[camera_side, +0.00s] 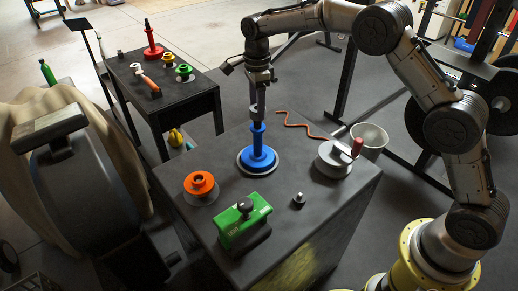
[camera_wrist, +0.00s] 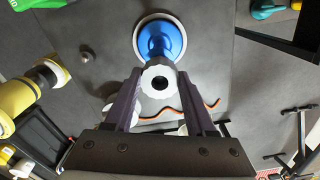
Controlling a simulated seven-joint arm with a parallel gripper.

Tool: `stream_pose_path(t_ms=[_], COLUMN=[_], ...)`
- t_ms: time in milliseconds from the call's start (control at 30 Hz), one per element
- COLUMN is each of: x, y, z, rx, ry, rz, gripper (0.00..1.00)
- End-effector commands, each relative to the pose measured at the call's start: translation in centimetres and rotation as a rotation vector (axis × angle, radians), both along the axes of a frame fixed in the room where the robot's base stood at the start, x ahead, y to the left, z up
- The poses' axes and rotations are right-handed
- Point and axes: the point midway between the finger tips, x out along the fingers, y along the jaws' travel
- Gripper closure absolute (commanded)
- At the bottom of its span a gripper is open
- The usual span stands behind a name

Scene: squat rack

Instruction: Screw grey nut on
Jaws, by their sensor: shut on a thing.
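The grey nut (camera_wrist: 158,84) is a pale ring with a scalloped rim and a dark centre hole, held between the two fingers of my gripper (camera_wrist: 157,95) in the wrist view. In the side view my gripper (camera_side: 257,108) points straight down over the blue threaded post (camera_side: 257,145), which stands upright on a round pale-rimmed base on the dark table. The nut is at or just above the post's top; I cannot tell whether they touch. The blue post also shows just beyond the nut in the wrist view (camera_wrist: 160,42).
Around the post on the table (camera_side: 185,230) stand an orange flanged piece (camera_side: 200,184), a green block with a black knob (camera_side: 244,225), a small grey knob (camera_side: 299,199), and a grey crank with red handle (camera_side: 335,160). An orange wavy strip (camera_side: 300,125) lies behind.

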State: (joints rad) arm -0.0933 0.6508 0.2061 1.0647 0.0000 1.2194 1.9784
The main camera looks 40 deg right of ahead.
Motion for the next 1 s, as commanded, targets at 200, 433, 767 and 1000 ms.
stream_pose_path(t_ms=[200,433,767,1000], x=[-0.01,-0.01,-0.02,0.02], y=[-0.01,0.00,0.00,0.00], z=[-0.23,-0.21,-0.23,0.51], rx=[0.000,0.000,0.000,0.000], ry=[0.001,0.000,0.001,-0.001], rz=[0.000,0.000,0.000,0.000], gripper=[0.32,0.09,0.00,0.00])
